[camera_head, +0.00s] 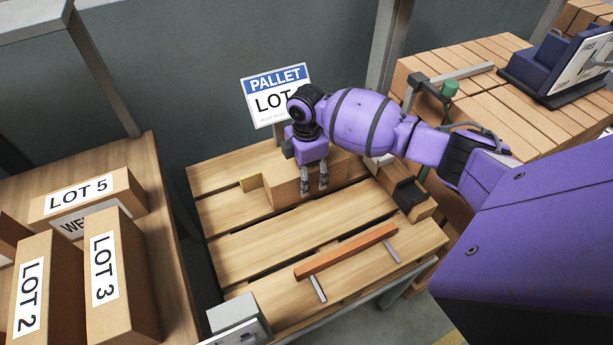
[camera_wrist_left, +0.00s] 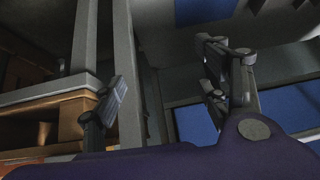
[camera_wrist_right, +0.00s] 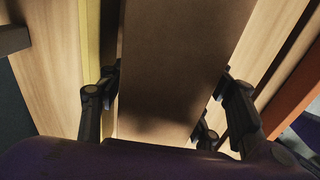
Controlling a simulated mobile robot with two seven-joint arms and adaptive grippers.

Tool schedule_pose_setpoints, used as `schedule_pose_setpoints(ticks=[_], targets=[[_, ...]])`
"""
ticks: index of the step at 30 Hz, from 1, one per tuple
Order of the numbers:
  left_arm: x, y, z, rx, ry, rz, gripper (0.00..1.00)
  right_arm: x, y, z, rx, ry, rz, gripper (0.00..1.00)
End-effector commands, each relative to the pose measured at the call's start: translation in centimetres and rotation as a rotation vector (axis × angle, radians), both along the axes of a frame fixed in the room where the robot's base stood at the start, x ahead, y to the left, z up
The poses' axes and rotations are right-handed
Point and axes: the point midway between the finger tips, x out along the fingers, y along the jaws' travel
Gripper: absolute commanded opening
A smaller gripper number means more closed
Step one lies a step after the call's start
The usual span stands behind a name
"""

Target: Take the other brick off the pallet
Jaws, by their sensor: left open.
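The brick is a plain brown block (camera_head: 284,187) lying on the wooden pallet (camera_head: 235,262), in front of the "PALLET LOT" sign. My right gripper (camera_head: 314,188) reaches down over it from above. In the right wrist view the brick (camera_wrist_right: 175,60) lies between the fingers of the right gripper (camera_wrist_right: 168,88). A fingertip is close to each side edge, but whether they press on it cannot be told. The left wrist view shows my left gripper (camera_wrist_left: 165,85) open and empty, away from the pallet. It is not visible in the head view.
An orange bar on metal legs (camera_head: 346,253) stands at the pallet's front. A dark block (camera_head: 408,195) is at its right, a small yellow piece (camera_head: 251,183) left of the brick. Labelled boxes (camera_head: 118,280) fill the left table. The sign (camera_head: 275,95) stands behind.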

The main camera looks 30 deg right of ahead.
Motion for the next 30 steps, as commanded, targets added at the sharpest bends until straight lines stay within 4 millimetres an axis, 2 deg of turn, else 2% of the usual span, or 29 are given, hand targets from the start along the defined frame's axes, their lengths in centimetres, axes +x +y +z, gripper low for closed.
schedule_pose_setpoints(ticks=[2, 13, 25, 30], targets=[[0.0, 0.0, 0.0, 0.0, -0.001, 0.0, 0.68, 0.0, 0.0, 0.0, 0.0, 0.0, 0.0, 0.48], [0.0, 0.0, 0.0, 0.0, -0.001, 0.0, 0.68, 0.0, 0.0, 0.0, 0.0, 0.0, -0.001, 0.0], [0.1, 0.0, 0.1, -0.001, -0.002, 0.001, 0.68, 0.2, 0.0, 0.6, 0.002, -0.005, 0.0, 0.0], [0.2, 0.0, 0.3, -0.001, -0.005, 0.001, 0.68, 0.3, 0.0, 2.2, 0.003, -0.008, 0.0, 0.0]])
